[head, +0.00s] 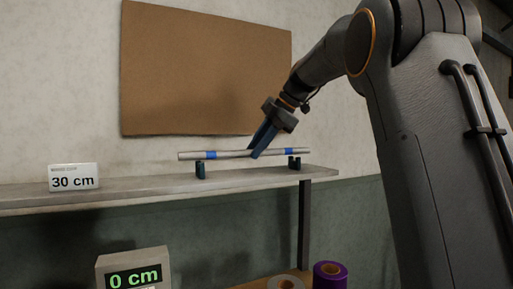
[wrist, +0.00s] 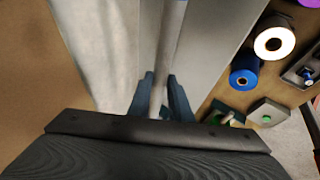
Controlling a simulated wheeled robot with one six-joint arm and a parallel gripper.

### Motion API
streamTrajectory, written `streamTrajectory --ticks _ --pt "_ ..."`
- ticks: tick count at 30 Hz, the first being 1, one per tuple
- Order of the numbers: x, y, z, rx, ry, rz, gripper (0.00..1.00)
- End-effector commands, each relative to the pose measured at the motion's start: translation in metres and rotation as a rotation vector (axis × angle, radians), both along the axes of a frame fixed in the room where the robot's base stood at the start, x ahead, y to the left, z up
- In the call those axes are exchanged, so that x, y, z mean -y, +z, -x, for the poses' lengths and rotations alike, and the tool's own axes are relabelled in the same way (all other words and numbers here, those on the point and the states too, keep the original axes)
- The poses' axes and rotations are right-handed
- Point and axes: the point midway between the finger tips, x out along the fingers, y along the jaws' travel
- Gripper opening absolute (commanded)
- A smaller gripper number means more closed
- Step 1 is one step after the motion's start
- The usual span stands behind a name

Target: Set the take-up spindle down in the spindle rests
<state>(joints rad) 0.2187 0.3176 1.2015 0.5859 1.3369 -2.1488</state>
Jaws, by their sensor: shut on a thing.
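The take-up spindle (head: 230,155) is a silver rod with two blue bands, nearly level in the head view. My gripper (head: 254,153) is shut on it near its middle, reaching down from the upper right. In the wrist view the spindle (wrist: 172,40) runs up the picture from between the two blue fingers (wrist: 160,97).
The rests stand on a grey shelf (head: 120,193) with a "30 cm" sign (head: 74,177) at its left. A brown board (head: 200,70) hangs behind. The wrist view shows a blue roll (wrist: 246,66).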

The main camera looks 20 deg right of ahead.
Motion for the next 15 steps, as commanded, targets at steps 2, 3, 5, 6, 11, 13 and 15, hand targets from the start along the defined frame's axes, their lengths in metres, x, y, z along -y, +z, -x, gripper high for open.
streamTrajectory --ticks 2,3,5,6,11,13,15 --pt "0.000 -0.002 0.000 0.002 0.000 0.000 0.00" --pt "0.000 -0.002 0.000 0.002 0.000 0.000 0.00" --pt "0.000 -0.004 0.000 0.002 -0.001 -0.001 0.00" --pt "0.000 -0.005 0.000 0.002 -0.001 -0.001 0.00" --pt "0.000 -0.008 0.000 0.002 -0.001 -0.001 0.00" --pt "0.000 -0.010 0.000 0.002 -0.001 -0.001 0.00" --pt "0.000 -0.011 0.000 0.002 -0.001 -0.001 0.00"
